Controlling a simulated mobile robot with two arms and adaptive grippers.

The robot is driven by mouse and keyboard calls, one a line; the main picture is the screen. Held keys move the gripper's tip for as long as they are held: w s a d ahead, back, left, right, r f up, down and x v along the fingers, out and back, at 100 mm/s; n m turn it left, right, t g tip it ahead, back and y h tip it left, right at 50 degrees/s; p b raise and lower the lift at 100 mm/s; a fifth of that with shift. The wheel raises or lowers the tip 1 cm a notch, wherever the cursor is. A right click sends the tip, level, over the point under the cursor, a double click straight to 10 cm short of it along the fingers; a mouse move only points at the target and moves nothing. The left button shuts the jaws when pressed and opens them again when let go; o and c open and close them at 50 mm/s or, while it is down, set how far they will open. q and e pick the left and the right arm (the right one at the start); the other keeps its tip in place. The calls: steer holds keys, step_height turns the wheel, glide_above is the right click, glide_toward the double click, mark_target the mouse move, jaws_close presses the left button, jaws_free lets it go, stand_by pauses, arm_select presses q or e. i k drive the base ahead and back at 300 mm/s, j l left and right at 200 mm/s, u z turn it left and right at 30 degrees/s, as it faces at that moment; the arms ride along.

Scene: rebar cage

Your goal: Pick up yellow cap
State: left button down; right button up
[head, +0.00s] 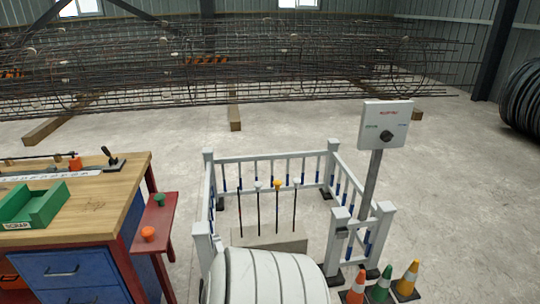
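A small yellow cap (276,184) sits on top of the middle of three upright thin dark rods inside a white fenced area. A white cap (258,185) tops the rod to its left, and another white cap (296,182) tops the rod to its right. The rods stand at a pale block (270,242), whose front is partly hidden by a large white ribbed shape at the bottom of the head view. Neither of my grippers is in view.
White railings (270,158) surround the rods. A control box (386,126) stands on a post at right. Several cones (380,287) stand front right. At left, a workbench (110,190) has a red side shelf (168,222) holding green (159,199) and orange (148,233) caps. Rebar cages (200,75) lie behind.

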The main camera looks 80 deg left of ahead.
mark_target(277, 183)
steer(key=i+j+u, duration=0.15)
steer(key=i+u, duration=0.15)
steer(key=u, duration=0.15)
steer(key=i+j+u, duration=0.1)
steer(key=i+u, duration=0.55)
steer(key=u, duration=0.25)
steer(key=i+l+u, duration=0.2)
steer(key=u, duration=0.25)
steer(key=i+l, duration=0.05)
steer(key=i, duration=0.05)
